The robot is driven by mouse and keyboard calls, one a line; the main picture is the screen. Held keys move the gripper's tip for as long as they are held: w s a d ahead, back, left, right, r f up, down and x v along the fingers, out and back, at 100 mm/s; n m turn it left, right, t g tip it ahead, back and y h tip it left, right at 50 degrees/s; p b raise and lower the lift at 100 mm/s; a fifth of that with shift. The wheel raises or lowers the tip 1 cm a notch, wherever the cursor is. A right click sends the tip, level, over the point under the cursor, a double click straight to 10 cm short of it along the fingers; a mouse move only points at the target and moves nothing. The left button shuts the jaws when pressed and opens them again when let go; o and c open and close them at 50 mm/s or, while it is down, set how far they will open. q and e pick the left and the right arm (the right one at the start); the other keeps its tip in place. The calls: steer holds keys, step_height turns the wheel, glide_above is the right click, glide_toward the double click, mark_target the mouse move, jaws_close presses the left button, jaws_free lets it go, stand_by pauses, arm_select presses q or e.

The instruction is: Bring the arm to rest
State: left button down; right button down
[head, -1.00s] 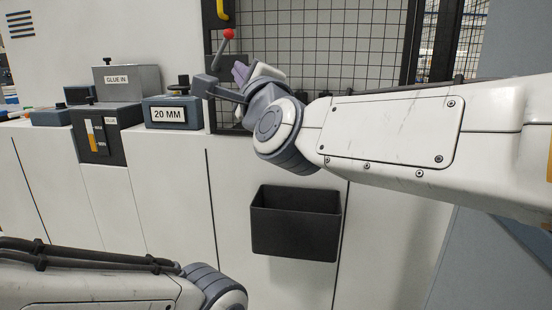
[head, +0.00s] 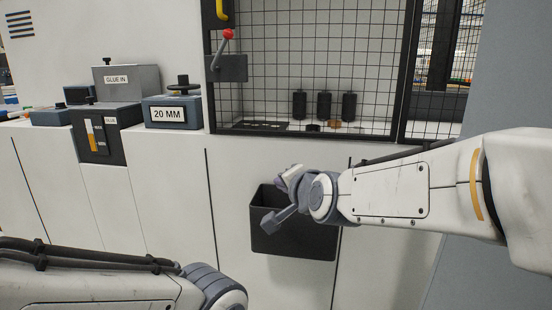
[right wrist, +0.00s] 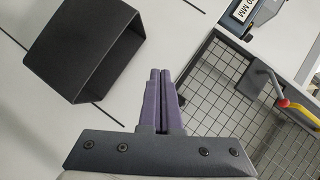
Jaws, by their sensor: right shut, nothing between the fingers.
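My right arm (head: 400,190) comes in from the right in the head view. Its gripper (head: 280,203) is in front of the black bin on the machine's front and hides part of it. In the right wrist view the two purple fingers (right wrist: 160,95) are together with nothing between them. My left arm (head: 110,283) shows at the lower left of the head view; its gripper is out of the picture.
The black bin (head: 290,241) hangs on the white front panel. A lever with a red knob (head: 228,35) stands beside the mesh guard (head: 270,75). A block marked 20 MM (head: 172,113) and glue boxes (head: 127,80) stand on the ledge at left.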

steer(key=s+d+f+n+g+h, duration=0.1)
steer(key=s+d+f+n+g, duration=0.2)
steer(key=f, duration=0.4)
steer(key=s+d+f+n+g+h, duration=0.1)
steer(key=s+d+f+g+h, duration=0.1)
steer(key=d+f, duration=0.45)
steer(key=s+d+f+n+g+h, duration=0.1)
steer(key=s+d+f+n+g, duration=0.25)
steer(key=s+f, duration=0.25)
steer(key=s+d+f+n+g+h, duration=0.1)
steer(key=s+d+f+n+g, duration=0.1)
steer(key=s+d+f, duration=0.35)
steer(key=s+a+r+n+g+y, duration=0.1)
steer(key=s+a+r+n, duration=0.25)
steer(key=s+a, duration=0.45)
steer(key=s+a+r+n+g, duration=0.2)
steer(key=s+a+n, duration=0.2)
steer(key=s+a, duration=0.3)
step_height(320, 180, up, 29)
steer(key=p, duration=2.9)
steer(key=shift+f, duration=0.1)
